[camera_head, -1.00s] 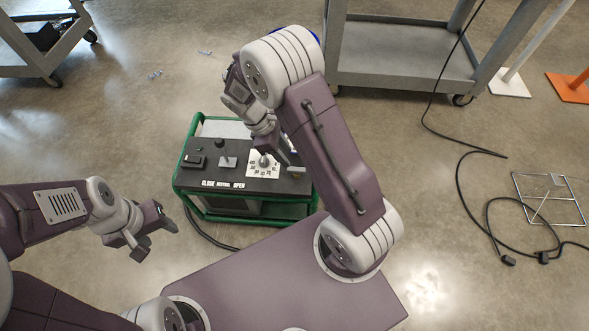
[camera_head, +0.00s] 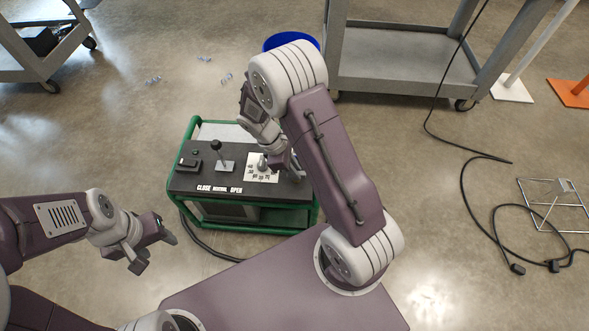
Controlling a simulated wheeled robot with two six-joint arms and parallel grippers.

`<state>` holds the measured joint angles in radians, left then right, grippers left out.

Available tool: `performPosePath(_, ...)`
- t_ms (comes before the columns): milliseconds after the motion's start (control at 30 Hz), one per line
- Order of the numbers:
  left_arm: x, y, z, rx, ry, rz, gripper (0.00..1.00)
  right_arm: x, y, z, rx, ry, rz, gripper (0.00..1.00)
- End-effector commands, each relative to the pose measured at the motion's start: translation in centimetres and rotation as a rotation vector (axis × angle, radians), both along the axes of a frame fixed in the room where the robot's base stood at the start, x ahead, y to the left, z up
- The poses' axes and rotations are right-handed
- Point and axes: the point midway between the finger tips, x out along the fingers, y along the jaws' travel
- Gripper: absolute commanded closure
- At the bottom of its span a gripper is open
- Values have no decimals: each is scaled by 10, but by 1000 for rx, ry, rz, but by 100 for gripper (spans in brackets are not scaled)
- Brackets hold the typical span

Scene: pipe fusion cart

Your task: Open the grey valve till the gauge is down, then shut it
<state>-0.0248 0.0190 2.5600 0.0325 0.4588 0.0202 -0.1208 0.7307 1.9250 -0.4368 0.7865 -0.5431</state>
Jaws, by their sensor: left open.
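The green-framed cart (camera_head: 258,217) has a dark top panel marked CLOSE, NEUTRAL and OPEN. A black-knobbed lever (camera_head: 216,147) stands on it. To its right is a white plate with dial markings (camera_head: 255,176) and a grey knob (camera_head: 263,163) on it. I cannot tell whether this plate is the gauge. My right gripper (camera_head: 288,167) is low over the panel's right side, beside the plate. Its fingers are partly hidden by my arm, and no separate grey valve can be made out clearly there. My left gripper (camera_head: 157,254) is open and empty, left of the cart.
A small dark box (camera_head: 187,163) is at the panel's left. A blue bucket (camera_head: 277,42) and a grey trolley (camera_head: 400,70) stand behind. A black cable (camera_head: 475,205) and a wire stand (camera_head: 553,205) lie on the right floor.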

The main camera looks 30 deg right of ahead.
Motion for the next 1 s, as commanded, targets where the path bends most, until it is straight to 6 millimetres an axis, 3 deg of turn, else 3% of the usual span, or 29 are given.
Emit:
performPosePath(367,0,0,19,0,0,0,48,0,0,4,-1,3,-99,100)
performPosePath(1000,0,0,87,0,0,0,48,2,-3,4,-1,2,-679,100)
